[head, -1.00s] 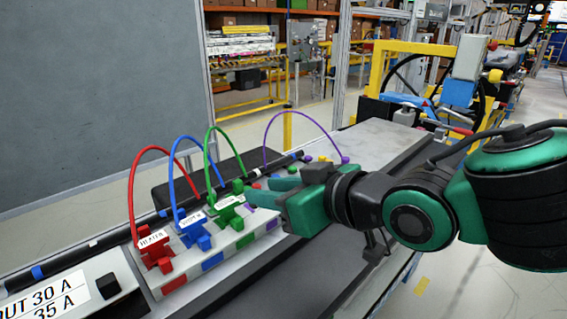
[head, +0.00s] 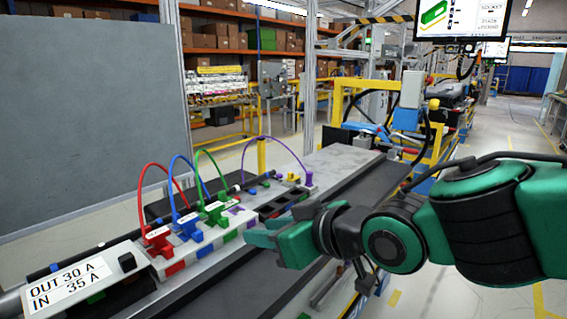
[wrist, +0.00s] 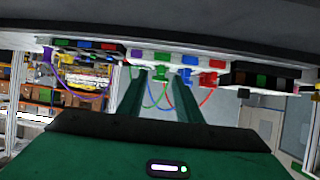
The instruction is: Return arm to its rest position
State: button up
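My gripper (head: 252,235) is green and stands in front of the dashboard module, just right of the coloured plugs. In the wrist view my gripper (wrist: 160,85) shows two fingers apart with nothing held between them. The module carries a red plug (head: 158,239), a blue plug (head: 189,226) and a green plug (head: 217,213), each seated on its colour-marked block with a looped cable. A purple plug (head: 309,180) stands farther back, its cable arching to the left. My arm stretches in from the right.
The module lies along a conveyor (head: 345,190) running away to the back. A label panel (head: 68,284) is at its near left end. A grey board (head: 90,120) stands behind at left. Yellow-framed machinery (head: 400,110) is at the back right. Open floor lies at lower right.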

jog(key=w+d+f+m+g+h, duration=0.1)
jog(key=d+f+m+h, duration=0.15)
jog(key=d, duration=0.65)
jog(key=w+d+f+m+g+h, duration=0.1)
jog(key=d+f+m+h, duration=0.2)
jog(key=d, duration=0.6)
jog(key=w+d+f+m+h, duration=0.1)
jog(key=d+f+m+h, duration=0.2)
jog(key=d, duration=0.7)
jog(key=s+d+f+m+g, duration=0.2)
jog(key=s+d+m+g, duration=0.1)
jog(key=s+d, duration=0.4)
jog(key=s+d+f+m+g, duration=0.3)
jog(key=s+d, duration=0.5)
jog(key=s, duration=0.4)
jog(key=shift+d+m+g, duration=0.25)
jog(key=shift+m+g, duration=0.1)
jog(key=shift+g, duration=0.15)
jog(key=shift+f, duration=0.1)
